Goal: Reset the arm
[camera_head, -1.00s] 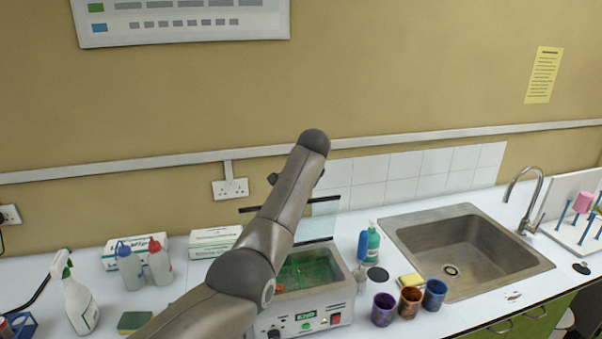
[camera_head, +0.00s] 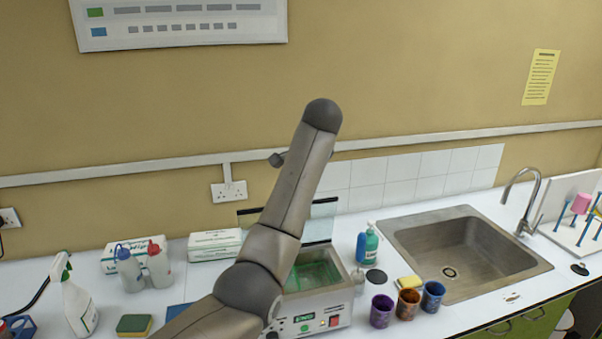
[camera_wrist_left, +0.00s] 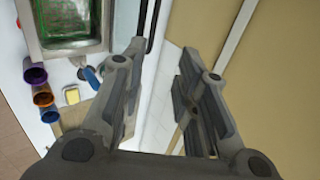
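My left arm (camera_head: 297,190) rises from the bottom of the head view, in front of a bath device (camera_head: 322,307) with a green interior and a raised clear lid. A small dark part of the arm's end shows beside the forearm, but the gripper is mostly hidden there. In the left wrist view my left gripper (camera_wrist_left: 162,52) has its fingers spread wide with nothing between them. Beyond them are the white tiles and tan wall. The bath (camera_wrist_left: 72,45) shows at the upper left of that view. My right gripper is not in view.
Purple (camera_head: 382,311), orange (camera_head: 408,303) and blue (camera_head: 433,296) cups stand right of the bath, before the sink (camera_head: 450,243). Teal (camera_head: 370,245) and blue (camera_head: 361,247) bottles stand behind. Spray bottle (camera_head: 78,303), wash bottles and boxes (camera_head: 214,245) are left. A rack (camera_head: 580,222) is far right.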

